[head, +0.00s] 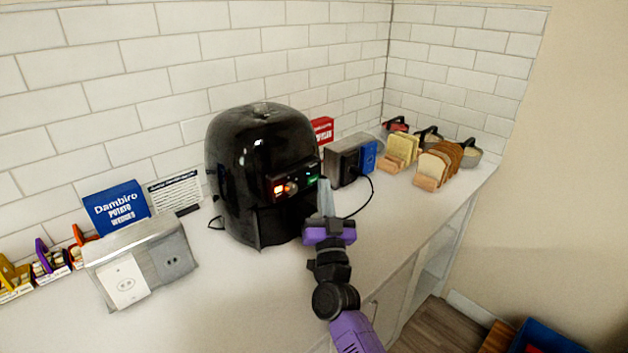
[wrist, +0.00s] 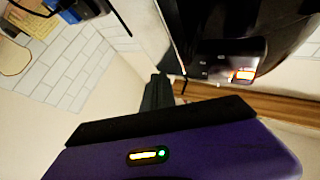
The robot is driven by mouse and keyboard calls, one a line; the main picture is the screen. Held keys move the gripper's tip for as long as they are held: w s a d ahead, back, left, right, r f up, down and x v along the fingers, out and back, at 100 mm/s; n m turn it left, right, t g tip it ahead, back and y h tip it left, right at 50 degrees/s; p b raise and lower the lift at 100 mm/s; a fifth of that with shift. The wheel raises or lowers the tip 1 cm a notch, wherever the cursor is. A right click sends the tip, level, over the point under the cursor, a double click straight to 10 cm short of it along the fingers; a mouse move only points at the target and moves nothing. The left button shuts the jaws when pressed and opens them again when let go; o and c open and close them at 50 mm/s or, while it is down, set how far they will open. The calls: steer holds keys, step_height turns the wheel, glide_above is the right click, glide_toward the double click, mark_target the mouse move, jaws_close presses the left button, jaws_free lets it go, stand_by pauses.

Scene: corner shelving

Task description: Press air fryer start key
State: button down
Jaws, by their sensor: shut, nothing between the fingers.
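The black air fryer (head: 255,150) stands on the white counter against the tiled wall. Its control panel (head: 293,184) faces the front right, with a red-orange lit display, a round knob and a green-lit area. In the wrist view the panel (wrist: 225,68) is at the upper right, with its orange display lit. My gripper (head: 325,190) is shut and empty, just right of the panel's green end in the head view. In the wrist view my gripper's fingers (wrist: 158,90) lie left of the panel. I cannot tell whether the tips touch it. Single keys are too small to read.
A grey metal box (head: 165,255) and a blue potato wedges box (head: 117,207) stand to the left. A dark appliance (head: 345,163) with a black cord is right of the fryer, then sliced bread (head: 440,162) in racks. The front counter is clear.

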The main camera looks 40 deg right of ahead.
steer(key=shift+w, duration=0.2)
stand_by(0.4)
steer(key=shift+w, duration=0.25)
steer(key=shift+w, duration=0.3)
stand_by(0.6)
steer(key=shift+s, duration=0.15)
steer(key=shift+s+p, duration=0.3)
steer(key=shift+s, duration=0.3)
steer(key=shift+s+p, duration=0.95)
steer(key=shift+s, duration=1.55)
